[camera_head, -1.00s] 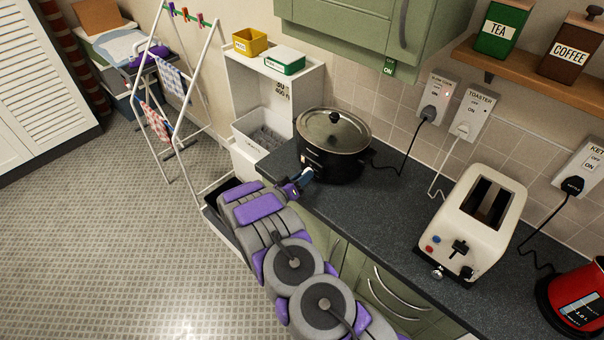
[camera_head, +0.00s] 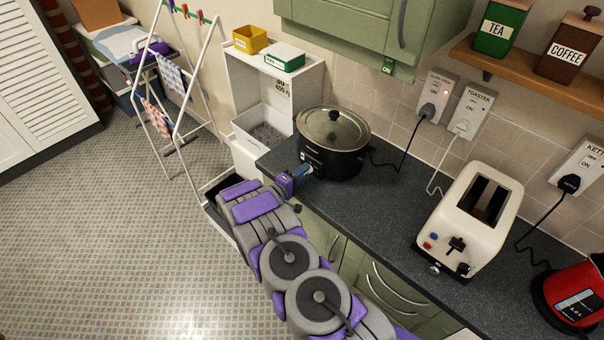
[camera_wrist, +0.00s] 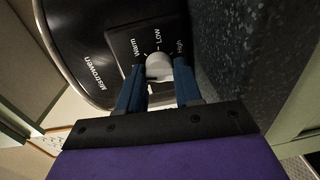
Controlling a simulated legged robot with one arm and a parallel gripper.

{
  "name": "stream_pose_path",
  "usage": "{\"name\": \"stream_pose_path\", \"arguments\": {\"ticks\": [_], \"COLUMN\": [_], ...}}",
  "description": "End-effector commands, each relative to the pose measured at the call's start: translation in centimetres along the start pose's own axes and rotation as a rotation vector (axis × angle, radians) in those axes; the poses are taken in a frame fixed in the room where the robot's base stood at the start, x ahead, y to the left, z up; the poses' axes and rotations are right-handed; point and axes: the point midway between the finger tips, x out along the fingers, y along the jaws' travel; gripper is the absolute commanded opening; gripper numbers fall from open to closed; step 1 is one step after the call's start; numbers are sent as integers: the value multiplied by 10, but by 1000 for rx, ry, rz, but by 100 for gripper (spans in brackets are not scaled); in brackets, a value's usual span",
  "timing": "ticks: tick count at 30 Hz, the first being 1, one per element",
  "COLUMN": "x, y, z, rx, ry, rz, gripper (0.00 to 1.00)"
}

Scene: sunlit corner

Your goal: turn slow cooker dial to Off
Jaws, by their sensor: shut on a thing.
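The black slow cooker (camera_head: 340,160) with a glass lid stands at the left end of the dark counter. In the wrist view its front panel shows the labels Warm, Low and High around a pale round dial (camera_wrist: 159,67). My gripper (camera_wrist: 159,82) has its two blue fingers on either side of the dial, shut on it. In the head view my gripper (camera_head: 306,171) is at the cooker's front and hides the dial. I cannot read where the dial points, and no Off label shows.
A cream toaster (camera_head: 470,220) and a red kettle (camera_head: 574,296) stand farther right. A white shelf unit (camera_head: 312,85) and a drying rack (camera_head: 178,100) are left of the counter. Floor at left is clear.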

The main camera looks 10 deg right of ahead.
Motion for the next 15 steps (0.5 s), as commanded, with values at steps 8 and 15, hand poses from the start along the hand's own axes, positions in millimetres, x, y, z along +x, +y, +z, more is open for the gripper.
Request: {"name": "stream_pose_path", "arguments": {"ticks": [8, 15], "x": [-1, -1], "y": [1, 1], "z": [-4, -4], "rx": [-149, -211], "ry": [-2, -5], "rz": [2, 2], "gripper": [4, 4]}}
